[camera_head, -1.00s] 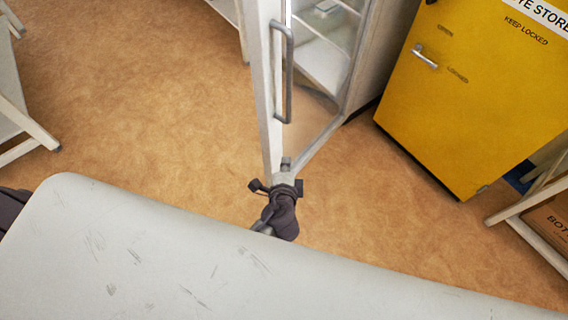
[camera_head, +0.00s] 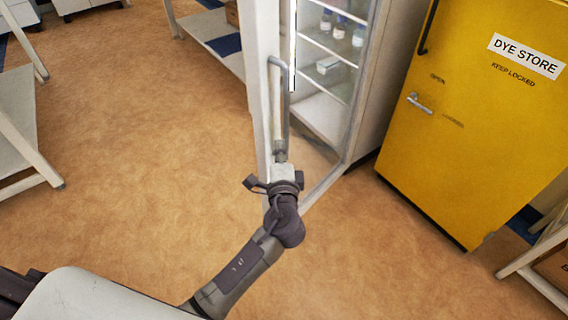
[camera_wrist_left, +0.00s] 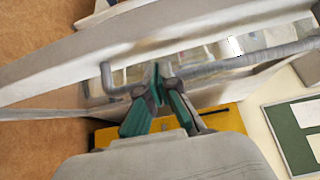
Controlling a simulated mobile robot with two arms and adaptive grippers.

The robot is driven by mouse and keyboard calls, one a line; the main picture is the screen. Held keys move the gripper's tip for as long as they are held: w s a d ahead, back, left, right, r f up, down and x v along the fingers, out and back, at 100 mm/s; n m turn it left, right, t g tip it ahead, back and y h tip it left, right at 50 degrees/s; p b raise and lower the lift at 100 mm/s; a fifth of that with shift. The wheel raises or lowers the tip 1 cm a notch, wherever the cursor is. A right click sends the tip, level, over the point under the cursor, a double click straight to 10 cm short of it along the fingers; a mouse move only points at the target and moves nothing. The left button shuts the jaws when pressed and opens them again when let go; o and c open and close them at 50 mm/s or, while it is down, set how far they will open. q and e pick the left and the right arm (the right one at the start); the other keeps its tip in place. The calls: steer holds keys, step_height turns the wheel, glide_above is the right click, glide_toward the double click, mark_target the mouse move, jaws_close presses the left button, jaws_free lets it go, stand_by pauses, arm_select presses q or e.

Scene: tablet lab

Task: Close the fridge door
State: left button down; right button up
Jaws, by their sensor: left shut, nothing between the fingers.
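The fridge (camera_head: 385,90) is white, with shelves of bottles inside. Its glass door has a white frame (camera_head: 262,110) and stands open, swung out toward me. A grey vertical bar handle (camera_head: 285,105) is on the door's free edge. My left gripper (camera_head: 280,157) is shut and empty at the lower part of the handle. In the left wrist view its teal-lined fingertips (camera_wrist_left: 158,72) meet in front of the handle bar (camera_wrist_left: 250,60) and hide part of it. I cannot tell whether they touch it. My right gripper is not in view.
A yellow dye store cabinet (camera_head: 470,120) stands shut to the right of the fridge. White benches stand at the left (camera_head: 20,130) and far back (camera_head: 215,40). The brown floor (camera_head: 130,160) left of the door is clear.

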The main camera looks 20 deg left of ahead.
arm_select(q)
steer(key=shift+w+a, duration=0.25)
steer(key=shift+a, duration=0.45)
steer(key=shift+w+a, duration=0.25)
steer(key=shift+a, duration=0.4)
